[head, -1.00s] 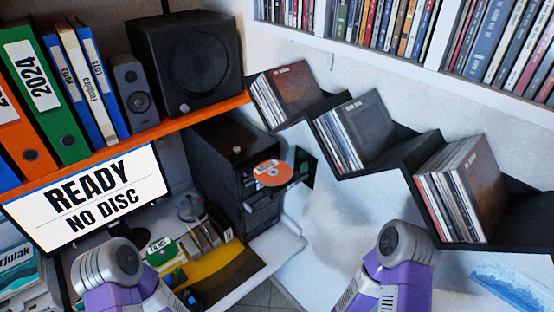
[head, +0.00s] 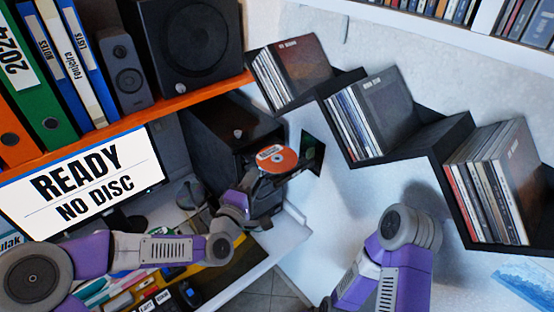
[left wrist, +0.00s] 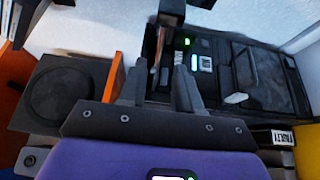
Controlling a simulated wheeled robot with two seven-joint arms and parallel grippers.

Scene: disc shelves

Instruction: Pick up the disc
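The orange-and-white disc (head: 277,158) sits at the front of a black tower unit (head: 225,140), below the orange shelf. My left arm reaches across from the left, and its dark gripper (head: 262,178) is right by the disc, just below and in front of it. In the left wrist view the two fingers (left wrist: 158,92) stand apart. A thin reddish edge, probably the disc (left wrist: 155,72), shows between them, with no clear contact. My right arm shows at the lower right of the head view, but its gripper does not.
A monitor (head: 85,185) reading "READY NO DISC" stands at left. The orange shelf (head: 130,118) holds binders and speakers. Clutter lies on the desk under my left arm.

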